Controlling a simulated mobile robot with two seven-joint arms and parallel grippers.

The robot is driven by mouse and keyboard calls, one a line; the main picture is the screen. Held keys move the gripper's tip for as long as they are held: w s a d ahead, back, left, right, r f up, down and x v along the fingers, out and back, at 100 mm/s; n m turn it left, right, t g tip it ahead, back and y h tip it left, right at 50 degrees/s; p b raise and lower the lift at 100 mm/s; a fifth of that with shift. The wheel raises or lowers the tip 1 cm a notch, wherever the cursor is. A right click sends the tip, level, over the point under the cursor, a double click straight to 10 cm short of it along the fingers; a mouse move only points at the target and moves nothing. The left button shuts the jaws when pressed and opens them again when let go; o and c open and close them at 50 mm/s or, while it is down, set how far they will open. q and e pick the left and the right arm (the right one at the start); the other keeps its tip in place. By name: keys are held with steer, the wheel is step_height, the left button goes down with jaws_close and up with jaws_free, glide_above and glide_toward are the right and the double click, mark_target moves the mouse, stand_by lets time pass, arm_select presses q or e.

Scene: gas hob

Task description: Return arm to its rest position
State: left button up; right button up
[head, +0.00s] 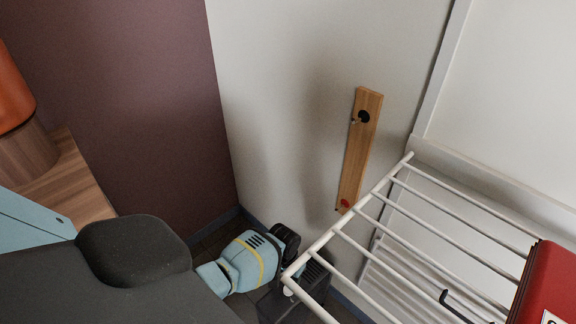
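One of my arms (243,262), light blue with a yellow stripe and a black joint, shows low in the middle of the head view. It is bent down near the wall corner, left of a white rack. I cannot tell from this view which arm it is. Its lower end is hidden or cannot be told apart from the dark parts behind the rack. No gripper fingers show, and neither gripper can be made out.
The white wire rack (372,212) juts out beside the arm at lower right. A red case (552,285) is at its right end. A wooden strip (357,150) with a black and a red knob is on the pale wall. An orange object (12,92) stands at left by a wooden surface (75,185).

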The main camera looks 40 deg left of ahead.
steer(key=shift+w, duration=0.1)
